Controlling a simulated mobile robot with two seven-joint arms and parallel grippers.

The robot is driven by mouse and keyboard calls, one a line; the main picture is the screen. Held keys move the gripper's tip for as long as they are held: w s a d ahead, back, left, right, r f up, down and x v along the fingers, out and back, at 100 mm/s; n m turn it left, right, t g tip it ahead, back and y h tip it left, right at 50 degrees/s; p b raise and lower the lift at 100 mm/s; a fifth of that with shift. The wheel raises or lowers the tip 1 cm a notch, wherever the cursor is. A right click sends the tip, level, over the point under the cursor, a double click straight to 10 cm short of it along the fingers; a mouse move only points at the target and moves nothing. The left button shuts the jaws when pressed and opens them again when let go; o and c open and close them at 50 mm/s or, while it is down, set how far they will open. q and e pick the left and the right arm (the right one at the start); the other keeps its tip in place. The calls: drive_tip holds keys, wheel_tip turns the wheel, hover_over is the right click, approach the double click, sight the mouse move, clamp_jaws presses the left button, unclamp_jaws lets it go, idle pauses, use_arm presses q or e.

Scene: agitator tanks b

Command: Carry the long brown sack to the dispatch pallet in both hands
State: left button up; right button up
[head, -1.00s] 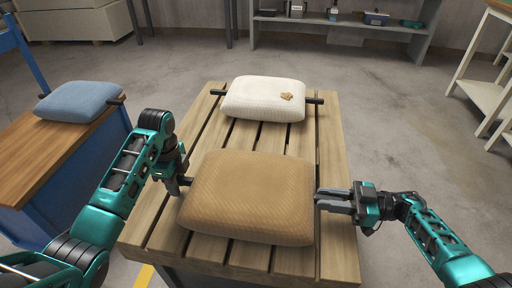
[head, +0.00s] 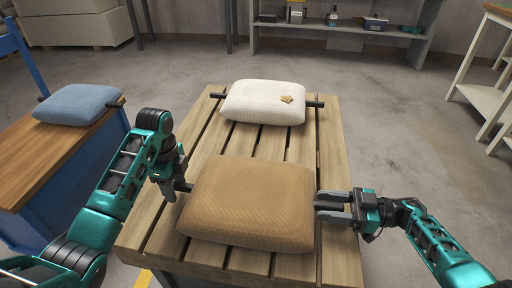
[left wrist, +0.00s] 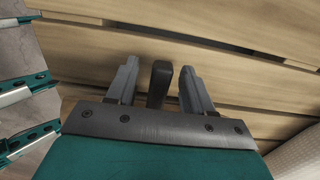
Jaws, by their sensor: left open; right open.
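The long brown sack (head: 250,205) lies flat on a slatted wooden platform (head: 135,238). A dark handle (head: 183,187) sticks out of its left end. My left gripper (head: 170,190) is open at that end. In the left wrist view, the handle (left wrist: 160,82) stands between the two spread fingers of my left gripper (left wrist: 158,92), with a gap on each side. My right gripper (head: 326,206) is open at the sack's right end, close to its side. I cannot tell which surface is the dispatch pallet.
A white sack (head: 262,103) with a tan patch and dark end handles lies behind the brown one. A blue sack (head: 78,104) rests on a wood-topped blue bench (head: 40,160) at left. Shelving (head: 340,28) stands behind, a white rack (head: 480,98) at right. Grey floor between is clear.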

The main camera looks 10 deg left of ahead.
use_arm(q)
wheel_tip(320, 180, up, 9)
drive_tip(key=shift+w+a+f, duration=0.1)
drive_tip(key=shift+r, duration=0.7)
use_arm(e)
drive_tip(key=shift+d, duration=0.1)
drive_tip(key=d, duration=0.7)
drive_tip(key=shift+d, duration=0.15)
drive_tip(key=o, duration=0.8)
drive_tip(key=shift+o, duration=0.2)
use_arm(q)
drive_tip(key=shift+r, duration=0.1)
use_arm(e)
drive_tip(key=shift+r, duration=0.1)
